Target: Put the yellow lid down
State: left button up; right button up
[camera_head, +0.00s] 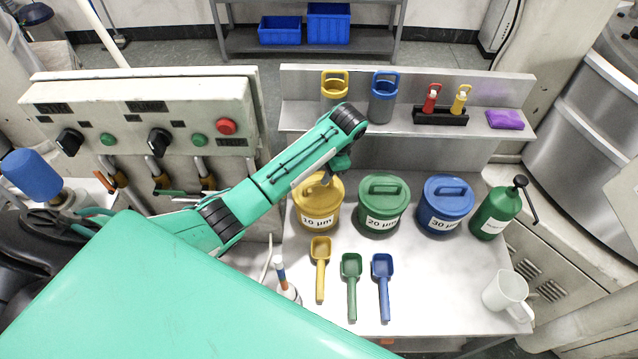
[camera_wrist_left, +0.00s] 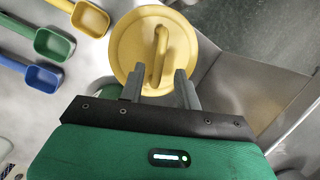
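The yellow lid (camera_head: 309,190) is on the yellow pot (camera_head: 318,222) marked with a µm label, at the left of the row of pots. In the left wrist view the lid (camera_wrist_left: 125,50) shows as a round disc with a raised bar handle (camera_wrist_left: 160,45). My left gripper (camera_head: 327,179) is above the lid, partly covering it in the head view. In the wrist view its two fingers (camera_wrist_left: 159,76) stand apart, one on either side of the near end of the handle, with gaps showing. I cannot tell the exact height of the fingertips. My right gripper is not in view.
A green pot (camera_head: 379,219) and a blue pot (camera_head: 440,217) stand right of the yellow one. Yellow (camera_head: 320,268), green (camera_head: 351,285) and blue (camera_head: 382,285) scoops lie in front. A green pump bottle (camera_head: 495,212) and white jug (camera_head: 506,292) stand at the right. A shelf (camera_head: 390,126) runs behind.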

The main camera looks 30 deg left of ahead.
pick_arm(q)
jog(key=p+v, duration=0.3)
jog(key=v, duration=0.3)
dwell(0.5)
